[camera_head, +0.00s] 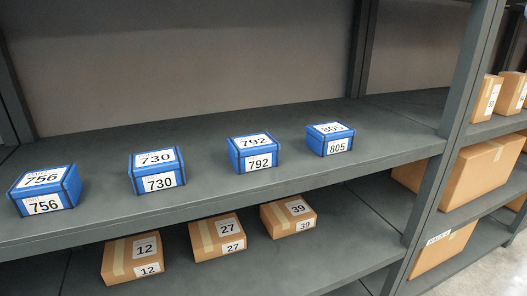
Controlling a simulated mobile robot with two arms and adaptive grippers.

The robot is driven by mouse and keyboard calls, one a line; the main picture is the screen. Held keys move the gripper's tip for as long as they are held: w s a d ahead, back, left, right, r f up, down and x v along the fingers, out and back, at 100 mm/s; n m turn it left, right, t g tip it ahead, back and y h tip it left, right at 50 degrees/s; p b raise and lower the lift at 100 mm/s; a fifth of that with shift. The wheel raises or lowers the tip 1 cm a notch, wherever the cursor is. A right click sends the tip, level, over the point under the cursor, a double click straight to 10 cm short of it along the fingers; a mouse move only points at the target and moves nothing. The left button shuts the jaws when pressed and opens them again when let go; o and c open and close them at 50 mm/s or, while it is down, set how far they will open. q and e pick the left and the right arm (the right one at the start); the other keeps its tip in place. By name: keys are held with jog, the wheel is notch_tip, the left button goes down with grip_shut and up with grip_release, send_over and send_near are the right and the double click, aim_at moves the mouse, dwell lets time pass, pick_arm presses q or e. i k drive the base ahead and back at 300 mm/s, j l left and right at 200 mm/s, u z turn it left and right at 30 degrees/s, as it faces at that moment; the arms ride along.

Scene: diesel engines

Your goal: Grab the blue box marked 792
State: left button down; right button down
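Neither of my grippers shows in the view.
Blue boxes marked 756 (45,190), 730 (157,171) and 805 (330,139) share the upper shelf (215,203). Brown boxes marked 12 (131,259), 27 (217,237) and 39 (288,215) sit below. A grey upright post (452,130) stands at right.

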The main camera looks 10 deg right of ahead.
aim_at(251, 153)
jog(key=k+l+u, duration=0.1)
jog(key=l+u, duration=0.25)
jog(key=k+l+u, duration=0.15)
jog(key=l+u, duration=0.2)
jog(key=l, duration=0.15)
jog(key=k+l+u, duration=0.15)
jog(key=l+u, duration=0.2)
